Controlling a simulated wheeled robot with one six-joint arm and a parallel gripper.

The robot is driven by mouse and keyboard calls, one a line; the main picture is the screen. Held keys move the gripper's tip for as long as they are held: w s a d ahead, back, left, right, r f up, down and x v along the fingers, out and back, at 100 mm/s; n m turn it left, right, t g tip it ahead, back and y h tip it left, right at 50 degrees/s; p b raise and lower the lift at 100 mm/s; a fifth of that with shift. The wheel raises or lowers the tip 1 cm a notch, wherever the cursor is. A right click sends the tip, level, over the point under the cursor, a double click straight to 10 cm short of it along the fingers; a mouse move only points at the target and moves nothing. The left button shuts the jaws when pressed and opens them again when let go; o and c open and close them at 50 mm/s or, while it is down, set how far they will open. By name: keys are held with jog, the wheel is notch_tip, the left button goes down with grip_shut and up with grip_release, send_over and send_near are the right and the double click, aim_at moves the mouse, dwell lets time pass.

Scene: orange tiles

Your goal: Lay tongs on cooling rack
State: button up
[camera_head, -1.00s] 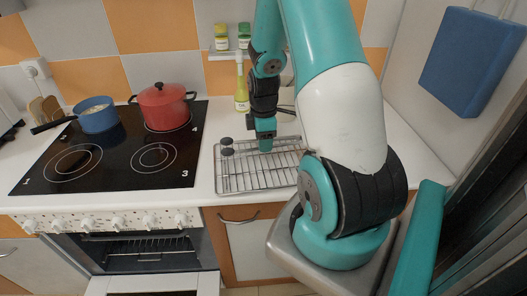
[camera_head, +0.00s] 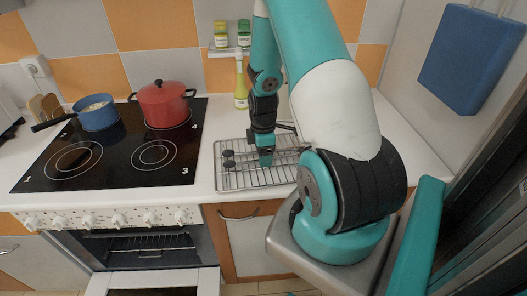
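The cooling rack (camera_head: 238,184) is a wire grid on the white counter, right of the hob. The tongs (camera_head: 228,158) show as two dark round tips over the left part of the rack, with thin grey arms running right toward my gripper. My gripper (camera_head: 265,160) points down over the middle of the rack and appears shut on the tongs. Its fingers are small here and partly hide the arms of the tongs. I cannot tell whether the tongs touch the wires.
A red pot (camera_head: 164,105) and a blue pan (camera_head: 96,114) stand on the black hob (camera_head: 110,150) at left. A yellow bottle (camera_head: 241,85) stands behind the rack, under a small shelf with jars (camera_head: 221,36). The oven door below is open.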

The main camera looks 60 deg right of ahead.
jog(key=shift+r, duration=0.1)
notch_tip(320, 180, up, 12)
jog(key=b, duration=0.2)
jog(key=w+a+r, duration=0.3)
jog(key=a+r, duration=0.1)
jog(key=a, duration=0.4)
jog(key=s+a+r+m+t+y, duration=0.1)
jog(key=a+r, duration=0.2)
jog(key=a, duration=0.5)
jog(key=s+a+r+y, duration=0.1)
jog(key=s+a+r, duration=0.1)
jog(key=a, duration=0.5)
jog(key=s+a+r+y, duration=0.1)
jog(key=s+a+r, duration=0.1)
jog(key=s+a, duration=0.4)
jog(key=s+a+r+m+g+y, duration=0.1)
jog(key=s+a+r, duration=0.1)
jog(key=s+a, duration=0.4)
jog(key=shift+a+r, duration=0.3)
jog(key=shift+a, duration=0.45)
